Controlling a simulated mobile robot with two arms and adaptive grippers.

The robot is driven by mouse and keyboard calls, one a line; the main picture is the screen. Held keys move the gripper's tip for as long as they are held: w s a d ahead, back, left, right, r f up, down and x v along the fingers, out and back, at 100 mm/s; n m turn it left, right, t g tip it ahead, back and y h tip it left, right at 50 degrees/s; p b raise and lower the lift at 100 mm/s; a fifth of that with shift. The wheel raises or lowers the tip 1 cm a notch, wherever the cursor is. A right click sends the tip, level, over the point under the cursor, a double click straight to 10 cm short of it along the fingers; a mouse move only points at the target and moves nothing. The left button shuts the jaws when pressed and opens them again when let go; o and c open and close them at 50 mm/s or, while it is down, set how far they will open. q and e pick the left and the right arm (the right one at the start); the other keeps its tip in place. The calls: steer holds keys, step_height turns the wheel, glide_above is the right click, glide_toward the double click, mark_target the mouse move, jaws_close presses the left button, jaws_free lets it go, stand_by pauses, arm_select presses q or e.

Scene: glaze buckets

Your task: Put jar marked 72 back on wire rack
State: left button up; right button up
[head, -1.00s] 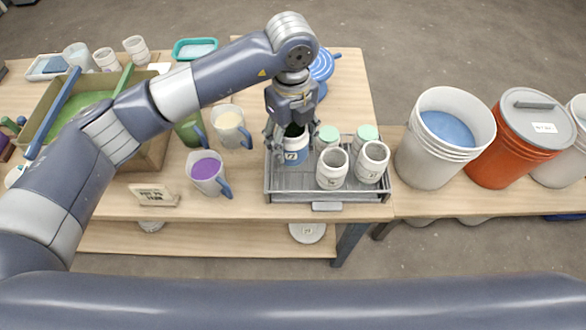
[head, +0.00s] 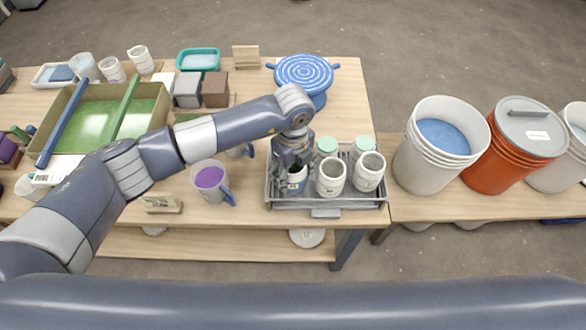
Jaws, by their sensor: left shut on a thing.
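A jar with a blue lower band, a pale upper part and a small label (head: 296,183) is at the left side of the grey wire rack (head: 350,204). The label is too small to read surely. My left gripper (head: 292,170) points down and is shut on this jar from above, hiding much of it. The jar looks upright in or just above the rack; I cannot tell whether it touches the rack floor. My right gripper is not in view.
Two pale jars (head: 331,178) and two green-topped jars (head: 327,147) stand close to the right of the held jar. A mug of purple glaze (head: 209,178) is to the left. Buckets (head: 430,150) stand at the right. A blue banding wheel (head: 304,73) is behind.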

mark_target(293, 169)
arm_select(q)
steer(key=shift+f, duration=0.15)
steer(key=o, duration=1.2)
steer(key=shift+o, duration=0.5)
steer(key=shift+r, duration=0.3)
step_height(293, 169, up, 11)
steer(key=b, duration=0.4)
steer(key=shift+f, duration=0.2)
steer(key=shift+r, duration=0.6)
